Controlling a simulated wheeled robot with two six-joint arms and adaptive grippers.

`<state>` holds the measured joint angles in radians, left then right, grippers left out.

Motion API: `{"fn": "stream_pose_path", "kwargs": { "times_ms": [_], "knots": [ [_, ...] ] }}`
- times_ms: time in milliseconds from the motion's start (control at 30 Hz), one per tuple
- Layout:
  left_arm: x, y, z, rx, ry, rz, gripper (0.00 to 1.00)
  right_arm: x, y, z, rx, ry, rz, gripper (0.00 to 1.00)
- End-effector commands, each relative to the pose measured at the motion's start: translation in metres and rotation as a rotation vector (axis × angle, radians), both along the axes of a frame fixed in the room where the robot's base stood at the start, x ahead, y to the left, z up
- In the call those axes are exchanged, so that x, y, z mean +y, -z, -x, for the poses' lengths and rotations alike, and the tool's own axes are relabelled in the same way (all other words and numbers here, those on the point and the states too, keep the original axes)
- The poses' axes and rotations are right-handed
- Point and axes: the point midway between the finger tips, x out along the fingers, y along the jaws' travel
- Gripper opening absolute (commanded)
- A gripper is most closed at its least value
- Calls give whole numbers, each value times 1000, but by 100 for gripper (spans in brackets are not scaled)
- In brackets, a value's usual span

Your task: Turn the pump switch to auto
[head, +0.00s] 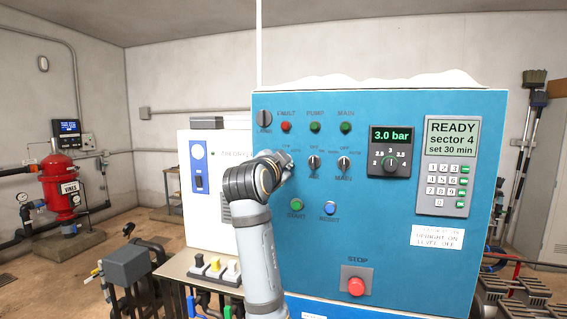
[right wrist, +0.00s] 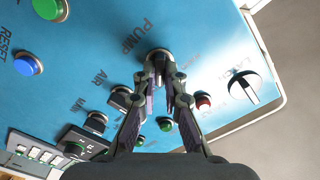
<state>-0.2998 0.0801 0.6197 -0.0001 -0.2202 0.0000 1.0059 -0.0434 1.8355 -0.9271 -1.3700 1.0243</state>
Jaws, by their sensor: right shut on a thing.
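The pump switch (right wrist: 157,54) is a dark rotary knob on the blue control panel (head: 400,240), under the word PUMP in the right wrist view. My right gripper (right wrist: 159,78) has its two fingertips closed on the sides of this knob. In the head view my right gripper (head: 286,161) is against the panel's left part and hides the pump switch. The fingers cover much of the knob, so I cannot tell which position it points to. My left gripper is in neither view.
The air switch (head: 314,162) and another similar switch (head: 344,163) sit right of my gripper. Start (head: 296,205), reset (head: 329,208) and the red stop button (head: 356,287) are below.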

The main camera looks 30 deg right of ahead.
Motion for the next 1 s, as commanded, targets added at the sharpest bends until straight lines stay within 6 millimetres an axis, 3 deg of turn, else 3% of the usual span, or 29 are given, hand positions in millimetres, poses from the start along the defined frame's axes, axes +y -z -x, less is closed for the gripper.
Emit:
{"fn": "stream_pose_path", "kwargs": {
  "times_ms": [33, 200, 567, 1000],
  "knots": [
    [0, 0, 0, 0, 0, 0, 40, 0, -1, 0, -4, -2, 1, 12],
    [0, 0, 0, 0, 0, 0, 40, 0, -1, 0, -3, -1, 2, 32],
    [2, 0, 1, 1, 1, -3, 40, 4, 0, 2, -2, -3, 0, 32],
    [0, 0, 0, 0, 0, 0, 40, 55, 0, 46, -3, -4, -1, 32]
  ]
}}
